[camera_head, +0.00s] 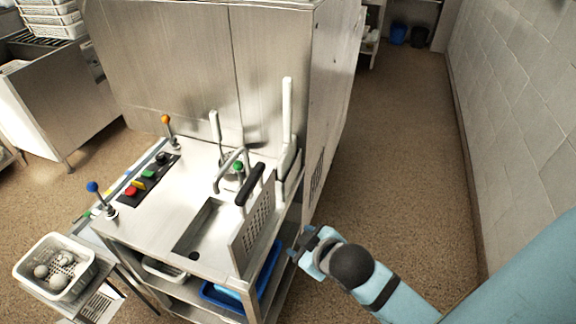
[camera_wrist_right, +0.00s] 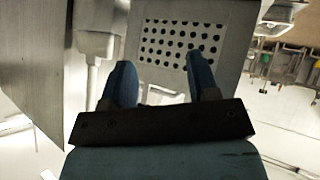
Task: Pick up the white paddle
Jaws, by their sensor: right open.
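A white paddle (camera_head: 287,120) stands upright against the right side of the steel station, its narrow handle up and its wider part below. In the right wrist view a pale shape that looks like this paddle (camera_wrist_right: 93,75) is left of the fingers. A second, shorter white upright piece (camera_head: 215,128) stands further left at the back of the worktop. My right gripper (camera_head: 303,244) is open and empty, below and slightly right of the paddle, beside the station's right edge. Its two fingers (camera_wrist_right: 160,70) show apart, before a perforated steel panel (camera_wrist_right: 180,45). My left gripper is out of view.
The steel worktop (camera_head: 160,210) carries levers, coloured buttons, a dark handle (camera_head: 250,185) and an upright perforated panel (camera_head: 252,238). A blue tray (camera_head: 215,298) lies on the shelf below. A white basket (camera_head: 28,270) with pale round items stands at left. The floor aisle (camera_head: 400,150) at right is clear.

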